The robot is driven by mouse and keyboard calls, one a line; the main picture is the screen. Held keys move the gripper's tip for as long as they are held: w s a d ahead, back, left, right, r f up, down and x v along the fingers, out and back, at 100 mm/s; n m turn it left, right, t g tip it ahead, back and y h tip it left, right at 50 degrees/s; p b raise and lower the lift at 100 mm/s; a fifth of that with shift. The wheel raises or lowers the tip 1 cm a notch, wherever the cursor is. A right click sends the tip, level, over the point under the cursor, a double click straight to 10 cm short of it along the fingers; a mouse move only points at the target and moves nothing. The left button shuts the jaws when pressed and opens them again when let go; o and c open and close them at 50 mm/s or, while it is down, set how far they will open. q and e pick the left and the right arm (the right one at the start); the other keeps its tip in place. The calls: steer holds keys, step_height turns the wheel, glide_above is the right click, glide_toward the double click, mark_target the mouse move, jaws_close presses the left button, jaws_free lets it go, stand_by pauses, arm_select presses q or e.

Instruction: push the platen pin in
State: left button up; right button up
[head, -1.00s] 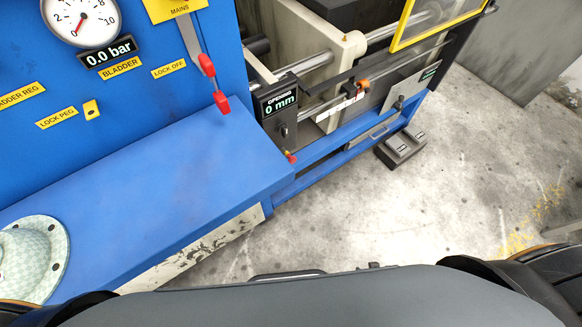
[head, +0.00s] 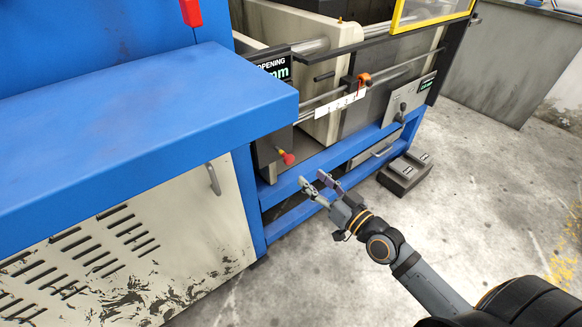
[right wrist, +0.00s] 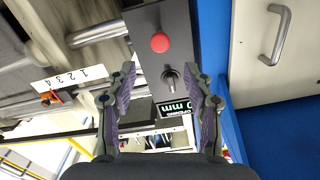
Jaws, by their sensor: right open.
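An orange-headed part (head: 363,79), which may be the platen pin, sits on the press rail just above a white strip numbered 1 to 4 (head: 341,104). No label on it can be read, and how far it is pushed in cannot be told. It also shows small at the left of the right wrist view (right wrist: 49,97). My right gripper (head: 314,181) is open and empty, below and left of that part, in front of the blue frame. Its fingers (right wrist: 159,72) spread in front of a dark control box in the right wrist view. My left gripper is not in view.
The control box carries a red button (head: 287,158), a black selector knob (right wrist: 171,76) and the opening display (head: 277,73). A blue ledge (head: 130,115) juts out at the left. A small lever panel (head: 405,103) and a foot pedal (head: 404,172) are at the right.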

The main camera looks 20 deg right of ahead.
mark_target(291, 160)
steer(key=b+x, duration=0.1)
steer(key=x, duration=0.8)
steer(key=shift+w+f+b, duration=0.1)
steer(key=shift+w+b, duration=0.05)
steer(key=shift+b, duration=0.15)
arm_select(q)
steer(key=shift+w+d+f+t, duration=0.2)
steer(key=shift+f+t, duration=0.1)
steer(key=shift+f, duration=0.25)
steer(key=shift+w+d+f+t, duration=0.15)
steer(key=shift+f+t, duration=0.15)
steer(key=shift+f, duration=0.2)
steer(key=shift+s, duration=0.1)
arm_select(e)
jaws_close()
